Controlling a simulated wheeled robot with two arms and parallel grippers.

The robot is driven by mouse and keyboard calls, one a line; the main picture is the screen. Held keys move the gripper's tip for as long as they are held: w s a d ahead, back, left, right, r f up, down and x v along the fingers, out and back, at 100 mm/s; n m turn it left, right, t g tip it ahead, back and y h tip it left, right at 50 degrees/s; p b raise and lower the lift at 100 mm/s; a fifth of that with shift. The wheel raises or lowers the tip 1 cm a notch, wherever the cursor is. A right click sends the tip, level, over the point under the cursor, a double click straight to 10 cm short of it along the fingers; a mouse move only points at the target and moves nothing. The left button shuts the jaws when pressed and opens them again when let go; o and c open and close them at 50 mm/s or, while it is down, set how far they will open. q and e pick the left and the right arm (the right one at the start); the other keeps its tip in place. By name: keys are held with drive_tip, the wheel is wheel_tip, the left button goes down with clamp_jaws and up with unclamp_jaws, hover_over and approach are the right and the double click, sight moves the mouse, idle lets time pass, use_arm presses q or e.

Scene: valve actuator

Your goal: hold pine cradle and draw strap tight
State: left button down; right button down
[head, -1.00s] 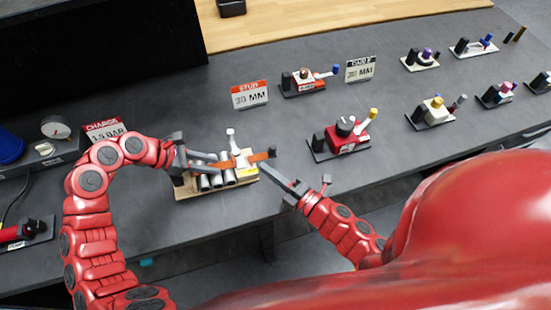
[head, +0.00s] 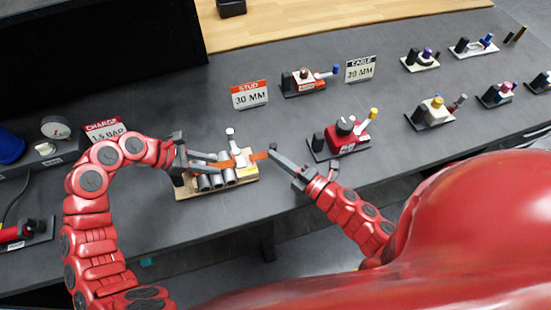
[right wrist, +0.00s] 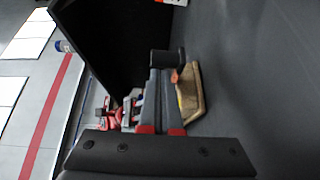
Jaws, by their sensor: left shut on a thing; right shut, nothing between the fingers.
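The pine cradle (head: 184,192) lies near the bench's front edge, with several grey cylinders (head: 217,180) on it and a white-topped lever (head: 231,137) behind. An orange strap (head: 261,156) runs across the cylinders and ends at a dark tab on the right. My left gripper (head: 211,161) is shut at the cradle's left side; its exact grip is hard to see. My right gripper (head: 273,154) is shut and empty, its tips at the strap's right end; touching or apart is unclear. The right wrist view shows its fingers (right wrist: 160,98) beside the cradle (right wrist: 194,95) and a bit of strap (right wrist: 174,76).
A red valve unit (head: 345,136) stands right of the cradle. Signs reading STUD 30 MM (head: 250,96) and CABLE 30 MM (head: 360,69) stand behind. A gauge (head: 55,127) and a CHARGE sign (head: 104,130) are at left.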

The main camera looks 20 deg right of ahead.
drive_tip(key=s+a, duration=0.3)
drive_tip(key=v, duration=1)
drive_tip(key=shift+w+r, duration=0.1)
use_arm(q)
drive_tip(key=c, duration=0.5)
unclamp_jaws()
drive_tip(key=shift+a+r, duration=0.1)
